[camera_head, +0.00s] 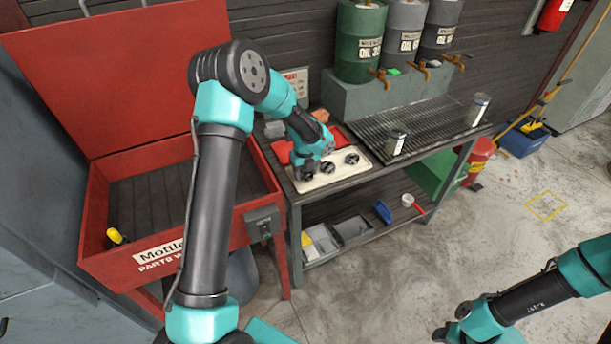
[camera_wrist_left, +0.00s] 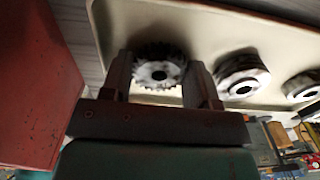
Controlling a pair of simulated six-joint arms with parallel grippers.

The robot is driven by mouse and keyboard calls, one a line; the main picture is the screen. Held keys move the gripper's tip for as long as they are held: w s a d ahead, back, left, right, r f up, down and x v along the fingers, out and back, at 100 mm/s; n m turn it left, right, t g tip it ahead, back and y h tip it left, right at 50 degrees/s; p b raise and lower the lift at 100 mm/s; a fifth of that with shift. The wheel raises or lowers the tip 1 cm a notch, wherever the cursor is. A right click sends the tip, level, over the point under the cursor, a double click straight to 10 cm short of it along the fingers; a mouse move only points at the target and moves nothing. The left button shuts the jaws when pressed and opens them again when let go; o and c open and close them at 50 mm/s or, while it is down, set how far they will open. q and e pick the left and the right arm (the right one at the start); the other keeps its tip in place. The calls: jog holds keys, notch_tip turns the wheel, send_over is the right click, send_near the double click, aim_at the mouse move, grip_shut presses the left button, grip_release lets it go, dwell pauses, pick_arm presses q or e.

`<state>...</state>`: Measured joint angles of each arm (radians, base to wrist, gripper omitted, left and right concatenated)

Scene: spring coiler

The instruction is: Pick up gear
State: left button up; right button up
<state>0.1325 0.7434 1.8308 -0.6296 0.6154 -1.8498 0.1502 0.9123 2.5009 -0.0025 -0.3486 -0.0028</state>
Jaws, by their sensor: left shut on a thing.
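My left gripper (camera_wrist_left: 160,85) is shut on a gear (camera_wrist_left: 158,72) in the left wrist view. The gear is toothed and grey with a dark centre hole, and it sits between the two fingers over a cream tray (camera_wrist_left: 120,30). Two more gears, a middle one (camera_wrist_left: 240,75) and an outer one (camera_wrist_left: 303,86), lie on the tray to the right. In the head view the left gripper (camera_head: 305,172) is at the left end of the tray (camera_head: 318,182), and its fingertips are hidden there. My right gripper (camera_head: 447,330) is low at the right, far from the tray; its jaws are unclear.
The tray lies on a workbench with a metal grate (camera_head: 420,125). Two cans, a near one (camera_head: 396,141) and a far one (camera_head: 477,109), stand on it. Oil drums (camera_head: 360,40) stand behind. A red parts washer (camera_head: 150,215) is at the left.

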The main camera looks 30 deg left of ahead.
pick_arm(q)
jog(key=shift+r, duration=0.5)
notch_tip(320, 180, up, 3)
jog(key=shift+f, duration=0.1)
jog(key=s+d+r, duration=0.1)
jog(key=s+d, duration=0.7)
jog(key=s, duration=0.6)
jog(key=shift+w+r, duration=0.15)
